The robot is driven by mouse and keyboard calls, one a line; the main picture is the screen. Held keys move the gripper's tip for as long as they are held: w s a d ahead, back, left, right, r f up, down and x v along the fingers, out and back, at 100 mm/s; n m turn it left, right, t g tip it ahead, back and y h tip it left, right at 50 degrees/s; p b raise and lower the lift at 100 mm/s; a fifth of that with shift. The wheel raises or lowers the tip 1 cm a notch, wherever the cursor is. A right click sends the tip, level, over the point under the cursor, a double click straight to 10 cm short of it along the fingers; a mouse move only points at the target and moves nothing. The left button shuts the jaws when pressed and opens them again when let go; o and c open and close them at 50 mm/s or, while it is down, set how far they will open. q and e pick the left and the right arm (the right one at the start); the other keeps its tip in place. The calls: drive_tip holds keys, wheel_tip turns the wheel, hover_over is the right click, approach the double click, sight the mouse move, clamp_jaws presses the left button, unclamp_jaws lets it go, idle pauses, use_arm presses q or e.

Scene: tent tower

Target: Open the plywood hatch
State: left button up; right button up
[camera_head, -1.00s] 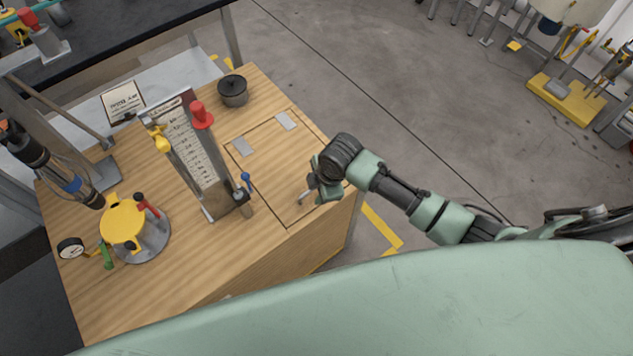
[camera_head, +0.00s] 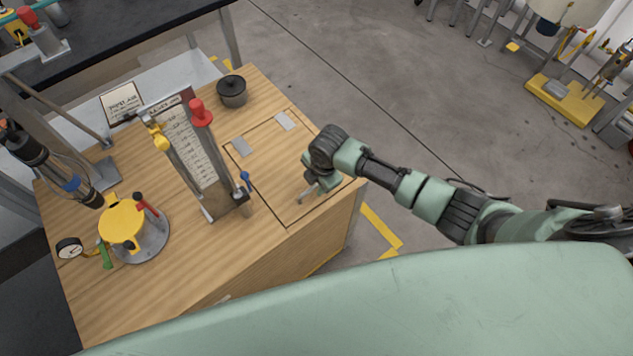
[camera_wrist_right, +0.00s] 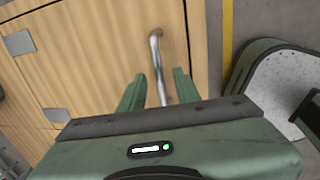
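The plywood hatch (camera_head: 270,165) lies flat in the wooden bench top, outlined by a thin dark seam, and looks closed. Two grey hinge plates (camera_head: 285,121) sit along its far side. A metal bar handle (camera_head: 305,195) stands near its front edge; it also shows in the right wrist view (camera_wrist_right: 155,50). My right gripper (camera_wrist_right: 159,76) is open, with one green finger on each side of the handle and gaps visible between. In the head view my right wrist hides part of the hatch's right side. My left gripper is not in view.
On the bench left of the hatch stand a tilted scale board (camera_head: 190,140) with red and blue knobs and a yellow-topped device (camera_head: 122,225). Open floor (camera_head: 390,80) lies to the right.

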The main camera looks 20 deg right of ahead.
clamp_jaws()
idle(1.4)
